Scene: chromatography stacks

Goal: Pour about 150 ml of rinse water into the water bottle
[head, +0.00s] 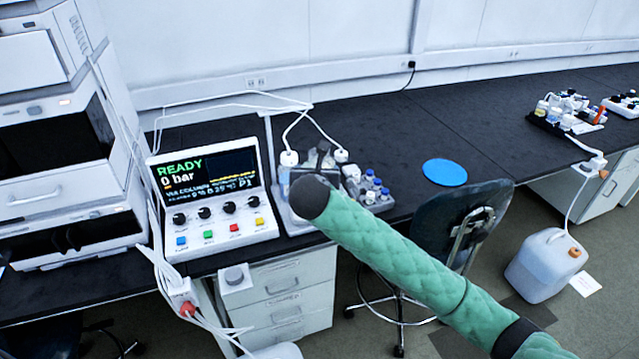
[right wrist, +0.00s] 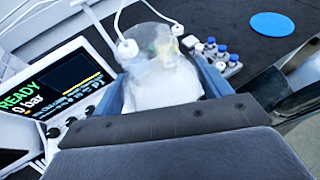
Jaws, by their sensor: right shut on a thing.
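My right gripper (head: 318,160) reaches over the bench beside the control box, with its wrist hiding most of what is below it. In the right wrist view the gripper (right wrist: 165,85) is shut on a translucent, whitish vessel (right wrist: 165,80), which sits between its two bluish fingers. Two white-capped bottles with tubing stand just beyond it, a left cap (head: 289,158) and a right cap (head: 341,156). Their bodies are mostly hidden, and I cannot tell which is the water bottle. Any stream or water level is too unclear to see. My left gripper is out of view.
A control box (head: 215,190) reading READY, 0 bar stands close on the left, beside a stacked instrument (head: 62,215). Small blue-capped vials (head: 372,184) stand right of the bottles. A blue disc (head: 444,172) lies on the bench. A chair (head: 440,225) stands in front.

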